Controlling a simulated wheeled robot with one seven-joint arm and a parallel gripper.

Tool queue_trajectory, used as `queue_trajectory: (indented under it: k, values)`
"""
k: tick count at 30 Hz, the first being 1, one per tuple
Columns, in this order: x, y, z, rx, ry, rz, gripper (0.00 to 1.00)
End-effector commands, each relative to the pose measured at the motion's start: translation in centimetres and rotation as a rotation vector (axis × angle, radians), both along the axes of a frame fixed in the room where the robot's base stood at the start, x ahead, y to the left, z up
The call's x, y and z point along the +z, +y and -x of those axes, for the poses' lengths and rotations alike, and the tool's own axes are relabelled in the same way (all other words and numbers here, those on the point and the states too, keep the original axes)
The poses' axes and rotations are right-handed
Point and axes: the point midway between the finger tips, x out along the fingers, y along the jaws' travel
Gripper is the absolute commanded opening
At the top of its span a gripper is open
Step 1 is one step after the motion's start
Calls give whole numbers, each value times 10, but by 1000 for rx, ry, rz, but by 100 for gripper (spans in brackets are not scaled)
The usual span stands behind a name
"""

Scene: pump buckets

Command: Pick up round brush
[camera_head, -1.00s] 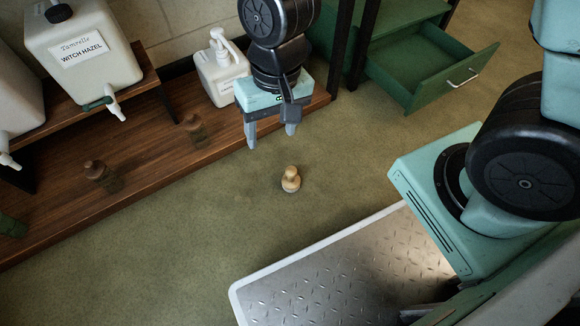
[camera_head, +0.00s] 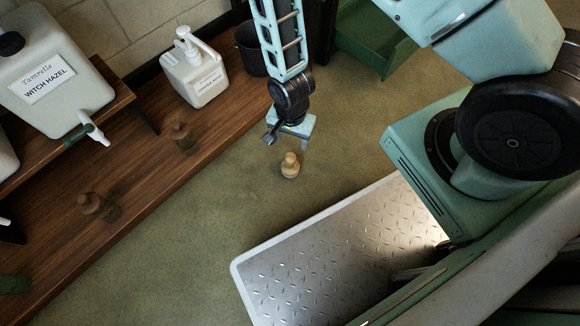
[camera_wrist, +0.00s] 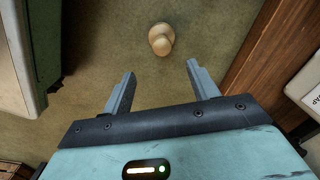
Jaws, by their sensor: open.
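The round brush (camera_head: 290,166) stands on the green floor, a small tan wooden knob on a round base. It also shows in the wrist view (camera_wrist: 161,39), beyond the fingertips and roughly between their lines. My gripper (camera_head: 304,143) is just behind the brush in the head view, with one finger partly hidden. In the wrist view my gripper (camera_wrist: 160,72) has its two grey fingers spread wide with nothing between them.
A wooden shelf (camera_head: 150,165) runs along the left with two dark brushes on it. A white pump bottle (camera_head: 196,75) and a Witch Hazel jug (camera_head: 55,85) stand there. A metal tread plate (camera_head: 330,260) lies at front. Floor around the brush is clear.

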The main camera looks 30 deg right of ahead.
Motion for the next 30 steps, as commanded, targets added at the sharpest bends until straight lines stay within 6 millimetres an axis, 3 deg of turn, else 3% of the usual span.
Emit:
queue_trajectory:
  k: [1,9,20,30]
  values:
    - [-19,0,0,1,1,1,59]
    - [-68,0,0,3,0,0,59]
    - [-87,0,-1,3,-1,-1,59]
    - [-128,-1,-4,3,1,-1,59]
